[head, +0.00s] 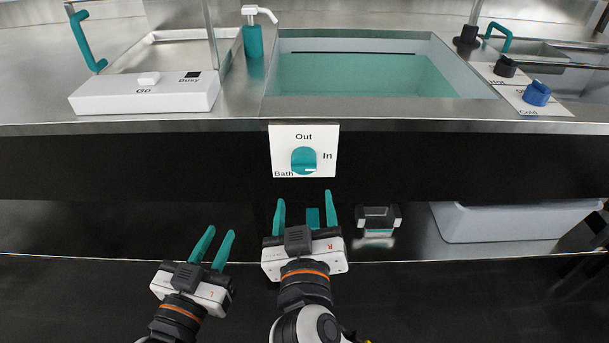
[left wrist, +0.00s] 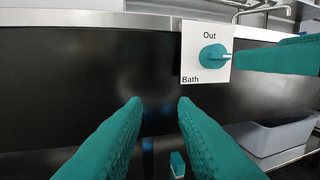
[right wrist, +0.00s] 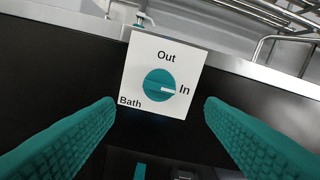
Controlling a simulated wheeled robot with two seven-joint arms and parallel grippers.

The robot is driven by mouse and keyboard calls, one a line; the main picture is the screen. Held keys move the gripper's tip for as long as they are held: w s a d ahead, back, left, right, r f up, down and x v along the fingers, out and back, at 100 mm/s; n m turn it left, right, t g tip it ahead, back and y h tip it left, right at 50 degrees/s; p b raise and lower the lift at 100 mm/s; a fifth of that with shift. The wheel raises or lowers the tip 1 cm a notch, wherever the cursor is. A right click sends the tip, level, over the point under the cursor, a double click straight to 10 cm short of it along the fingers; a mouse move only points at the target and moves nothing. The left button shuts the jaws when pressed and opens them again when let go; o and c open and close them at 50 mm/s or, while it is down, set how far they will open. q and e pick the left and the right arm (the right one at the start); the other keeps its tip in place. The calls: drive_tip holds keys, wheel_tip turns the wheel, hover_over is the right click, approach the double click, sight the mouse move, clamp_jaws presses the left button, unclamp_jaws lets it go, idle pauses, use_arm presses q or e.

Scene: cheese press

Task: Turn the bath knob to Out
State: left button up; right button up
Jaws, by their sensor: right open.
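The bath knob (head: 303,160) is a round teal knob on a white plate (head: 285,140) on the dark front panel, labelled Out at the top, In at the right and Bath at the lower left. Its white mark points right, at In, as the right wrist view shows on the knob (right wrist: 157,84). My right gripper (head: 304,205) is open and empty, below and in front of the knob, apart from it. My left gripper (head: 218,240) is open and empty, lower and to the left. A right gripper finger also shows beside the plate in the left wrist view (left wrist: 280,59).
Above the panel is a steel counter with a bath of teal liquid (head: 360,75), a white Go/Busy box (head: 145,93), a teal dispenser (head: 253,41) and a blue Cold knob (head: 537,93). A grey bin (head: 500,222) and small dark device (head: 378,217) are on the lower shelf.

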sight(304, 170)
drive_tip(key=w+b, duration=0.1)
drive_tip(key=w, duration=0.7)
use_arm(q)
drive_tip(key=shift+s+d+r+t+h, duration=0.1)
drive_tip(key=shift+d+r+t+h, duration=0.1)
drive_tip(key=shift+r+t, duration=0.65)
drive_tip(key=shift+s+d+r+t+h, duration=0.1)
drive_tip(key=shift+r+t+h, duration=0.1)
drive_tip(key=shift+r+t, duration=0.6)
use_arm(e)
drive_tip(key=shift+w, duration=0.65)
use_arm(q)
drive_tip(key=shift+r+g, duration=0.2)
drive_tip(key=shift+g, duration=0.05)
use_arm(e)
drive_tip(key=shift+c, duration=0.5)
use_arm(q)
drive_tip(key=shift+a, duration=0.1)
use_arm(e)
drive_tip(key=c, duration=0.9)
